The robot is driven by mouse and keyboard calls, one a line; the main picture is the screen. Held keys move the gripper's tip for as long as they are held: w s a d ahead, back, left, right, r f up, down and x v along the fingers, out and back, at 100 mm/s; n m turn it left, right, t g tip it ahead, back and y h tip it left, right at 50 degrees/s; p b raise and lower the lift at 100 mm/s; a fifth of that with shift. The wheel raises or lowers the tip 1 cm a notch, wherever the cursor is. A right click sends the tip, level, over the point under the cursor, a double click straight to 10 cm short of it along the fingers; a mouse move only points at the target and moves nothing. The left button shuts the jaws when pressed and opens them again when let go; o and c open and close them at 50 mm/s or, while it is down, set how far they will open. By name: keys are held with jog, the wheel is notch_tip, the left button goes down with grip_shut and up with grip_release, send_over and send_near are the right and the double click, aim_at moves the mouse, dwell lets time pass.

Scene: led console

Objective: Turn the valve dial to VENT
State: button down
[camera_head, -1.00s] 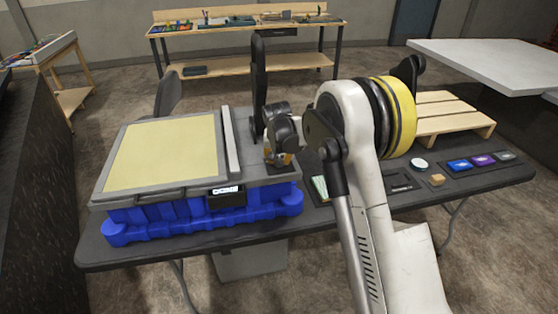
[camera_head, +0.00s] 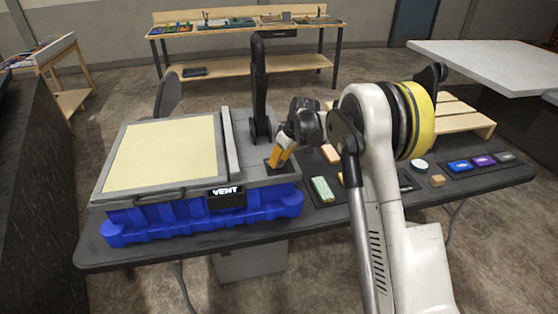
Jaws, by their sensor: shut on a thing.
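The console (camera_head: 212,250) is a blue-based unit with a pale yellow panel (camera_head: 165,158) on its grey top. Its small display (camera_head: 226,192) reads VENT. My gripper (camera_head: 278,165) has orange-yellow fingers and reaches down at the right end of the console top, over a small dark plate. Its fingers are shut at the valve dial's place. The dial itself is hidden by the fingers, so its pointer cannot be read.
A black upright post (camera_head: 260,85) stands just behind my gripper. To the right on the dark table lie a green block (camera_head: 323,189), an orange block (camera_head: 437,181), a white round piece (camera_head: 419,167) and coloured tiles (camera_head: 483,160). A wooden pallet (camera_head: 455,120) is behind.

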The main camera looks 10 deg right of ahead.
jog(key=shift+f+n+y, duration=0.1)
jog(key=shift+n+y, duration=0.2)
jog(key=shift+n, duration=0.6)
jog(key=shift+g, duration=0.4)
jog(key=c, duration=1)
grip_release()
jog(key=v, duration=1.2)
jog(key=shift+s, duration=0.1)
